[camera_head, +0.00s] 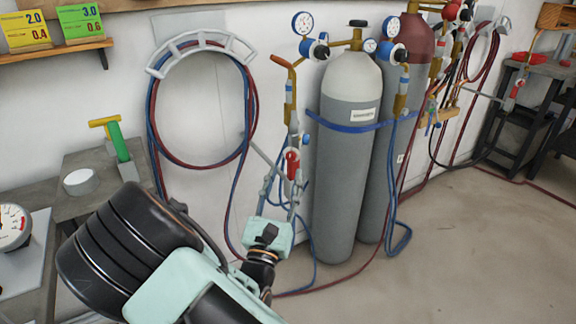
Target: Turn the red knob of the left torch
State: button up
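The left torch (289,100) hangs upright on the wall, left of the gas cylinders, with an orange bent tip and a brass body. Its red knob (292,160) is low on the torch, and a small blue knob (305,139) sits just above to the right. My gripper (283,182) points up from below with its fingers apart. The fingertips are close to the red knob, which appears near the right finger. I cannot tell whether a finger touches it. A second torch (515,93), also with red on it, is at the far right.
Two gas cylinders (346,190) with gauges stand close on the right. Blue and red hoses (158,150) coil on a wall hanger and trail beside the torch to the floor. A workbench (85,205) is at left. The floor (450,235) at right is mostly open.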

aim_at(290, 158)
jog(key=shift+x, duration=2.4)
grip_shut()
